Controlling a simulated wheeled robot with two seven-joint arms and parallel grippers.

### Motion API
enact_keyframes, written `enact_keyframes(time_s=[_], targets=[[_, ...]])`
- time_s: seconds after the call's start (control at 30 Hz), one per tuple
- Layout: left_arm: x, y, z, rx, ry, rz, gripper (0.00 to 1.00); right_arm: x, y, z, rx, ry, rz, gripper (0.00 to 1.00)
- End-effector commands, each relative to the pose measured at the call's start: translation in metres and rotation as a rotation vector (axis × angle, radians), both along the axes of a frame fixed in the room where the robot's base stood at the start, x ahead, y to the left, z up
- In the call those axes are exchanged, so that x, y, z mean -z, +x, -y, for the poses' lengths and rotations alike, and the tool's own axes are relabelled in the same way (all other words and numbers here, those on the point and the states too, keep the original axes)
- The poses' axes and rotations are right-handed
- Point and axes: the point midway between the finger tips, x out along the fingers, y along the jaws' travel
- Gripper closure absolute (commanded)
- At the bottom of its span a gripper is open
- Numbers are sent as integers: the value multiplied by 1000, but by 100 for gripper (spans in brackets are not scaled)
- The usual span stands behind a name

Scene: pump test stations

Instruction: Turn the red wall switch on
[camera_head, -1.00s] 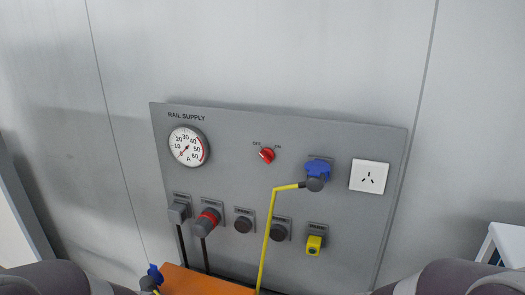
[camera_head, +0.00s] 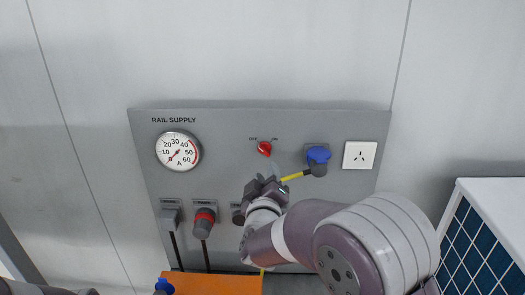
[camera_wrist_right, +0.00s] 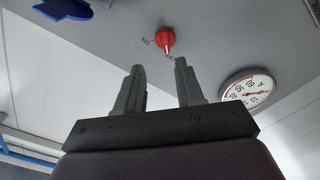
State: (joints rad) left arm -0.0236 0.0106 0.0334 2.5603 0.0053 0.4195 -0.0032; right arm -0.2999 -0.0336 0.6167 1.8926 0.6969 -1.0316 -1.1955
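The red wall switch (camera_head: 264,148) is a round knob on the grey RAIL SUPPLY panel (camera_head: 225,128), with OFF and ON labels above it. In the right wrist view the red knob (camera_wrist_right: 166,41) shows its pale mark towards the OFF label. My right gripper (camera_head: 271,176) is just below the switch in the head view. In the right wrist view its two fingers (camera_wrist_right: 158,68) are apart, with nothing between them, and the knob appears beyond the tips. They look clear of the knob.
Right of the switch is a blue plug (camera_head: 318,158) with a yellow cable, then a white socket (camera_head: 360,155). A gauge (camera_head: 178,151) is at left. Grey (camera_head: 169,215) and red-ringed (camera_head: 204,220) plugs sit below. An orange surface (camera_head: 210,285) is at the bottom.

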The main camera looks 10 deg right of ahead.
Motion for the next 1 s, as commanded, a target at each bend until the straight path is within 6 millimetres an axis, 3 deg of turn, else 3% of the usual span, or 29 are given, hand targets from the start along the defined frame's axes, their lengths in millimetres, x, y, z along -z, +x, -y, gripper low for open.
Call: enact_keyframes(time_s=[0.2, 0.4, 0.83, 0.97, 1.0], targets=[[-33, 0, 0, 0, 0, 0, 32, -6, 56, 17, 0, 1, -4, 63], [-47, 0, 0, 0, 0, 0, 32, -3, 91, 26, -2, 3, -3, 63], [-49, 0, 0, 0, 0, 0, 32, 0, 103, 29, -4, 2, -1, 63], [-49, 0, 0, 0, 0, 0, 32, 0, 103, 29, -4, 3, -3, 100], [-49, 0, 0, 0, 0, 0, 32, 0, 103, 29, -4, 3, -2, 100]])
